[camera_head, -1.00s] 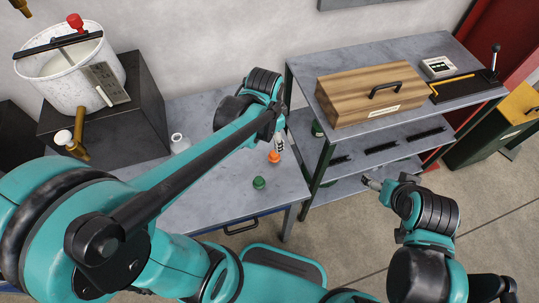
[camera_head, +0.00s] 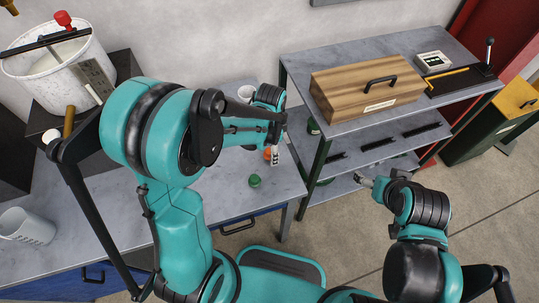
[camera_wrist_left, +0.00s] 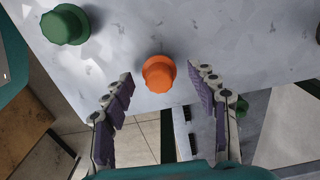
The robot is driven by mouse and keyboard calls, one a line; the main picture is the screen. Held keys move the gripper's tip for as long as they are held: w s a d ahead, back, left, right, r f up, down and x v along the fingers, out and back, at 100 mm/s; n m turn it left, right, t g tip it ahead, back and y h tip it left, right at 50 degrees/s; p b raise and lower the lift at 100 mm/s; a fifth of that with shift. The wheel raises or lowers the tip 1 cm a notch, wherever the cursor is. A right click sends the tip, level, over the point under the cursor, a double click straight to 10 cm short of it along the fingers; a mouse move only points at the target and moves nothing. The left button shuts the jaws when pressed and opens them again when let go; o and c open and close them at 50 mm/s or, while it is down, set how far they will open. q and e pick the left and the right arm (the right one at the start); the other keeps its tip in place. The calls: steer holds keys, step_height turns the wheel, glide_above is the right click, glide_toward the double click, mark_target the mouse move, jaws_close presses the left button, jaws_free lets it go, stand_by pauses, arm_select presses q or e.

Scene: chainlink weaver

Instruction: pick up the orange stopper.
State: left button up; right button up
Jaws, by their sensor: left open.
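The orange stopper (camera_wrist_left: 158,73) stands on the grey table top near its edge in the left wrist view. It also shows in the head view (camera_head: 267,154), partly hidden beside my left gripper. My left gripper (camera_wrist_left: 163,95) is open, with one purple-padded finger on each side of the picture below the stopper. The fingers do not touch it. In the head view my left gripper (camera_head: 274,157) points down close beside the stopper. My right gripper (camera_head: 366,181) hangs in front of the shelf unit, and its finger opening is too small to judge.
A green stopper (camera_wrist_left: 66,24) stands near the orange one and also shows in the head view (camera_head: 255,181). A metal shelf unit (camera_head: 311,158) stands right of the table. A clear beaker (camera_head: 27,227) is at the table's left. A white bucket (camera_head: 62,75) is at the back left.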

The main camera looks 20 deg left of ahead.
arm_select(q)
steer(key=c, duration=1)
steer(key=shift+c, duration=0.2)
steer(key=shift+r+p, duration=0.3)
steer(key=shift+r, duration=0.25)
step_height(320, 180, up, 3)
steer(key=shift+f+p, duration=0.1)
steer(key=shift+p, duration=0.55)
steer(key=s+d+r+p, duration=0.2)
steer(key=d+r, duration=0.5)
steer(key=d, duration=0.4)
steer(key=shift+s+p, duration=0.4)
steer(key=shift+s, duration=0.25)
